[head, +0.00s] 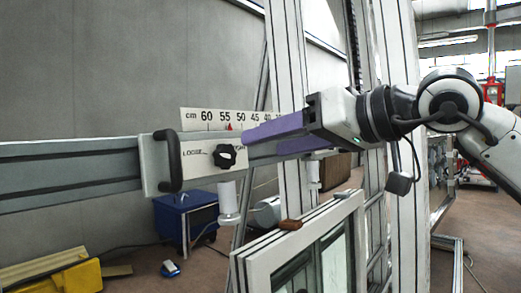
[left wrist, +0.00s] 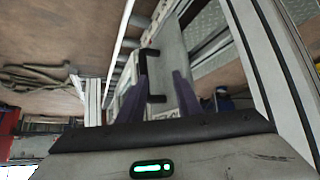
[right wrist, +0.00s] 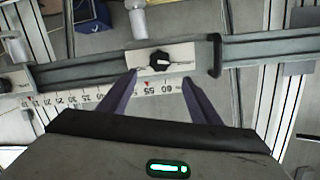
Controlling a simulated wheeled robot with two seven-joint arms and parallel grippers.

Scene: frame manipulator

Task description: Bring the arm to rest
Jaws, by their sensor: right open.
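My right gripper (head: 258,141) reaches in from the right in the head view. Its purple fingers are apart and empty, in front of the grey rail and beside the black knob (head: 225,156). In the right wrist view the fingers (right wrist: 160,77) point toward the knob (right wrist: 160,61) on its white plate, with the scale (right wrist: 110,97) between them and no contact visible. My left gripper is outside the head view. In the left wrist view its fingers (left wrist: 161,78) are apart, pointing toward a black handle (left wrist: 153,75); I cannot tell how far away the handle is.
The grey rail (head: 70,176) crosses the head view, carrying a black handle (head: 167,160) and a cm scale (head: 205,118). A framed window (head: 265,262) stands below right. A blue cabinet (head: 188,218) and yellow object (head: 60,278) stand on the floor behind.

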